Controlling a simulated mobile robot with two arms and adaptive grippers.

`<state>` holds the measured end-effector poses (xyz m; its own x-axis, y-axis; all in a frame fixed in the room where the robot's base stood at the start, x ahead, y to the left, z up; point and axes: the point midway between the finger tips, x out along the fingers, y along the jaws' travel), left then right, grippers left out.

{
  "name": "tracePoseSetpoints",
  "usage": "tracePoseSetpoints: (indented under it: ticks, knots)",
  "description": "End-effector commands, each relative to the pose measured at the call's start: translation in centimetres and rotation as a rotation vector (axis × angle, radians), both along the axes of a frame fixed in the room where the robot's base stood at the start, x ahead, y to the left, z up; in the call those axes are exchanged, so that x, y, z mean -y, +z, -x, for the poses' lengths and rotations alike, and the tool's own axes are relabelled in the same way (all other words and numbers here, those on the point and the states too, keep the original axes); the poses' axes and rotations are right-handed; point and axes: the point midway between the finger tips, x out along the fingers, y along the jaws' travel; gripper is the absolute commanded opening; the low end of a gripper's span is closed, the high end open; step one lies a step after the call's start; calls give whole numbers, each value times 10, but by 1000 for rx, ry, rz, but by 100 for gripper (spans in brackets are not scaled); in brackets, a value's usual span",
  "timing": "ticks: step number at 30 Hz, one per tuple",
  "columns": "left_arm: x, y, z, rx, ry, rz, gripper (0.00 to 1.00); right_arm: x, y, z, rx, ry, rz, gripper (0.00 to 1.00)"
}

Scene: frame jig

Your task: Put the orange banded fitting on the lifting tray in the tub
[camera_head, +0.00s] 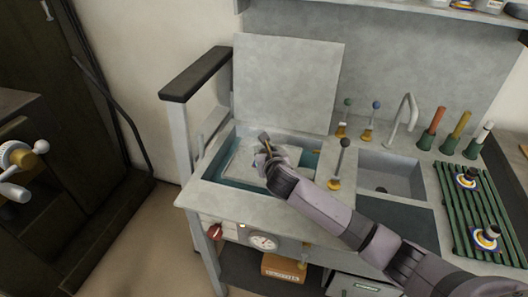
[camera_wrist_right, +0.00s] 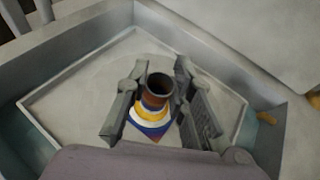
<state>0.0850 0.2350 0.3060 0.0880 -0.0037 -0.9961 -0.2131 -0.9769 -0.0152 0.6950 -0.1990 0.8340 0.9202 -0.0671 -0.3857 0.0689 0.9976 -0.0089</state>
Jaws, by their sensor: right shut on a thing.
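My right gripper (camera_head: 268,148) is over the tub (camera_head: 223,176) at the left of the bench. In the right wrist view its fingers (camera_wrist_right: 160,100) stand on both sides of the fitting (camera_wrist_right: 158,88) and are shut on it. The fitting has a dark, hollow round top, a brownish-orange neck, yellow and white bands and a blue base with orange patches. The pale square lifting tray (camera_wrist_right: 75,85) is below it inside the tub, also seen in the head view (camera_head: 240,163). I cannot tell whether the base touches the tray. My left gripper is not in view.
A raised lid panel (camera_head: 288,80) stands behind the tub. A lever (camera_head: 338,165) stands at its right, before a sink (camera_head: 385,180). A green slatted rack (camera_head: 480,215) at the far right holds two similar fittings. A dark armrest (camera_head: 195,75) borders the left.

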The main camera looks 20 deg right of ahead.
Motion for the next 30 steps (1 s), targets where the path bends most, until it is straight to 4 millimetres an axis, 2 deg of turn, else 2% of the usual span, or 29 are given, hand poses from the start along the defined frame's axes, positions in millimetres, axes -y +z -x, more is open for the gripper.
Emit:
tracePoseSetpoints:
  ticks: [9,10,18,30]
  knots:
    - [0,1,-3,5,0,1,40,0,0,-1,3,0,0,0]
    - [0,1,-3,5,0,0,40,0,-1,0,2,0,0,23]
    - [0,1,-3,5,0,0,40,0,-1,0,2,0,0,41]
    - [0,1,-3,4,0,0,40,0,3,2,2,0,-1,42]
